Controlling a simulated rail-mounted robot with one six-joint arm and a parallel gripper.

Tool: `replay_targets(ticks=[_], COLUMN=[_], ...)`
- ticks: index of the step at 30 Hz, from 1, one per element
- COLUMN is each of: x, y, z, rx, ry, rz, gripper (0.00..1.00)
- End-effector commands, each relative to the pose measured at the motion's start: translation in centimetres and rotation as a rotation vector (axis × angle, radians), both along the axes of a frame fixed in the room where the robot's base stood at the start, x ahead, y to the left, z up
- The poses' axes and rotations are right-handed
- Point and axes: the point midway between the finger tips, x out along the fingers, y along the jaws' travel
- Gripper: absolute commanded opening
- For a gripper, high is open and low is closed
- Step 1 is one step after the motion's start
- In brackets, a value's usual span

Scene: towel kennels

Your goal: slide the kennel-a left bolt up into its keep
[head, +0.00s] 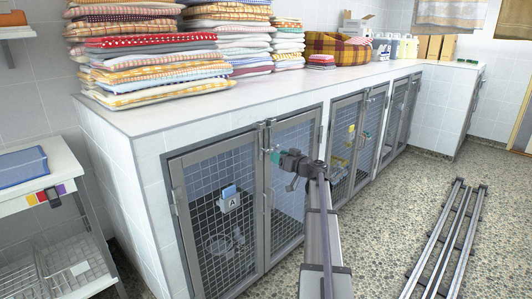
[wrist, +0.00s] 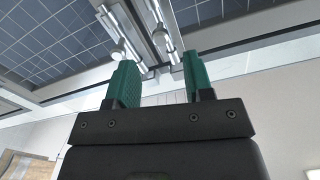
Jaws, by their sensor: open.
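The left bolt (wrist: 118,48) shows in the wrist view as a bright rod with a round knob, along the left door's edge. A second bolt (wrist: 161,36) with a similar knob lies to its right. My gripper (wrist: 158,64) is open, with green fingers and nothing held. The left bolt's knob appears just beyond the left fingertip; contact cannot be told. In the head view my gripper (head: 275,157) is near the meeting door edges and partly hides them.
Folded towels (head: 150,60) are stacked on the white counter (head: 290,88) above the kennels. A side trolley (head: 45,180) stands at the left. Floor rails (head: 445,240) lie at the right, with clear pebbled floor around them.

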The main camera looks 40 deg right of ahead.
Motion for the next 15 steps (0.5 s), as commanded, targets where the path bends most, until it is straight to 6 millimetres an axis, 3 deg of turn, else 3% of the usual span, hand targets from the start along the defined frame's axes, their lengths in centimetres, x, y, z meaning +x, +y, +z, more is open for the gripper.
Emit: replay_targets(ticks=[3,9,15], x=[3.2,7.1,8.2], y=[0.3,0.9,1.1], z=[0.0,0.0,0.0], rx=[0.000,0.001,0.001], ry=[0.000,0.001,0.001], rz=[0.003,0.003,0.001], gripper=[0.47,0.47,0.47])
